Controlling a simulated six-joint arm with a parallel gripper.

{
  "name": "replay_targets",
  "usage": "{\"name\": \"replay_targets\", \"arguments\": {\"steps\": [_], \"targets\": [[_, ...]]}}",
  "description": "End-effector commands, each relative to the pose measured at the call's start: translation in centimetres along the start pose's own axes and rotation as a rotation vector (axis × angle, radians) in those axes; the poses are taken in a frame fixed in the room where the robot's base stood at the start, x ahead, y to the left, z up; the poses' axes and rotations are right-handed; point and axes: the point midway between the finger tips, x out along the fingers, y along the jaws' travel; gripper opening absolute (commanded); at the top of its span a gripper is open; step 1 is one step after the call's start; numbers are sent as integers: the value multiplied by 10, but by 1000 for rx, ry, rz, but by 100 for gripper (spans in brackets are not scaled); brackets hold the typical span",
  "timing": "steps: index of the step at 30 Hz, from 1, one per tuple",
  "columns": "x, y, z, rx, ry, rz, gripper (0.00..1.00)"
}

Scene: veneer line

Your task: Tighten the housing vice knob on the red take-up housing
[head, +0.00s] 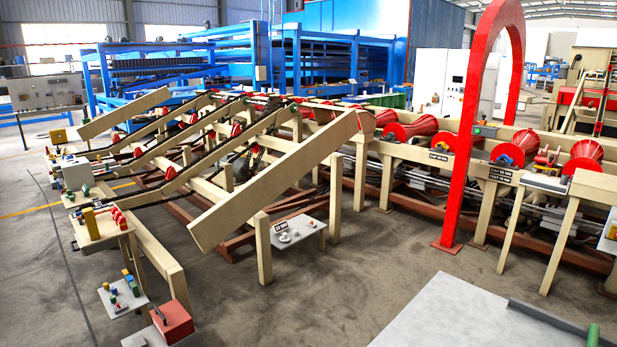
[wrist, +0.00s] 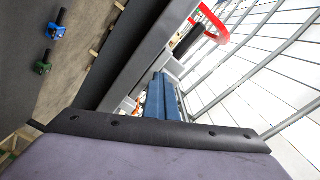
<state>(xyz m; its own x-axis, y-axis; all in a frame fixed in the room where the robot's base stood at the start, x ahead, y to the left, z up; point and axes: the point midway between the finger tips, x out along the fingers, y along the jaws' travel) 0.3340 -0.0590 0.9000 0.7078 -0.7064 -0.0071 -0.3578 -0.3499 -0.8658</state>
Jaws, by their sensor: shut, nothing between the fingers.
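My gripper (wrist: 160,74) shows in the wrist view as two blue fingers side by side, closed together, with nothing seen between them. The head view does not show it. A red box-shaped housing (head: 172,322) with a small dark part on top stands on a pale plate at the bottom left of the head view; it may be the take-up housing. Its knob is too small to make out. In the wrist view I see no red housing. A blue fixture (wrist: 55,31) and a green fixture (wrist: 43,67), each with a black handle, are at the upper left there, apart from my fingers.
A red arch (head: 462,170) stands over the roller line; it also shows in the wrist view (wrist: 214,22). Sloping beige beams (head: 275,180) fill the middle. A low plate with small parts (head: 122,298) is beside the housing. A pale tabletop (head: 450,315) is at the lower right. Floor between is open.

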Motion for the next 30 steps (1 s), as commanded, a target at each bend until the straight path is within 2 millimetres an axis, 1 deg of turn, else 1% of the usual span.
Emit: {"name": "replay_targets", "arguments": {"steps": [1,21,30], "targets": [[0,-4,-5,-4,12,-9,0],[0,-21,-5,-6,12,-10,0],[0,-24,-6,-8,12,-9,0]]}}
